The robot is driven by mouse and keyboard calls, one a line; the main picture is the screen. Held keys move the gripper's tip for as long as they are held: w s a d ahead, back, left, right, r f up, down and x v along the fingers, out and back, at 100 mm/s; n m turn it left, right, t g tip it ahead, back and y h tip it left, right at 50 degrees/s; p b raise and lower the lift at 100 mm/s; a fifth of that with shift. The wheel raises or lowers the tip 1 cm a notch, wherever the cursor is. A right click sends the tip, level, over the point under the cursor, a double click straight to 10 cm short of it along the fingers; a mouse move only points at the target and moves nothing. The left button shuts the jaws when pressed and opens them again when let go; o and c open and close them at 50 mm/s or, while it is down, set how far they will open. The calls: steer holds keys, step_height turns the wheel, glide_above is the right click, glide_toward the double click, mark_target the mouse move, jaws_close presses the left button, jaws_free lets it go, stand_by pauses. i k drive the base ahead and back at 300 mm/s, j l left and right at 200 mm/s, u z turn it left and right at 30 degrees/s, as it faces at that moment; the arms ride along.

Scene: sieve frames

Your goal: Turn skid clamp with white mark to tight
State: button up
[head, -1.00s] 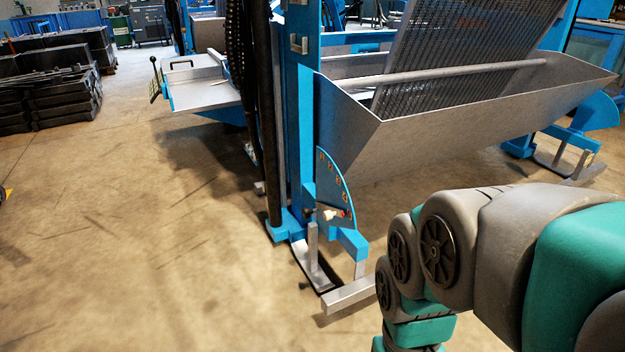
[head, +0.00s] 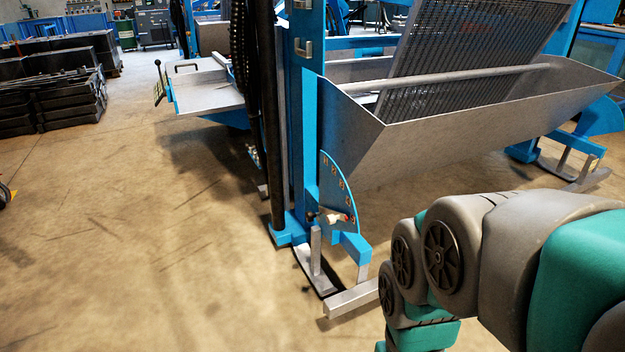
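Whether the pale part is the white mark is too small to tell. My arm comes in from the right, with its visible links to the right of the skid. My gripper is out of view below the picture edge.
A grey trough (head: 450,125) with a slanted sieve screen (head: 455,60) spans right from the blue post (head: 305,120). Another frame foot (head: 575,165) stands at the right. Dark stacked blocks (head: 50,95) lie at the back left.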

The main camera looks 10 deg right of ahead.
mark_target(309, 215)
steer(key=i+j+u, duration=0.25)
steer(key=j, duration=0.35)
steer(key=i+j+u, duration=0.25)
steer(key=i+j, duration=0.25)
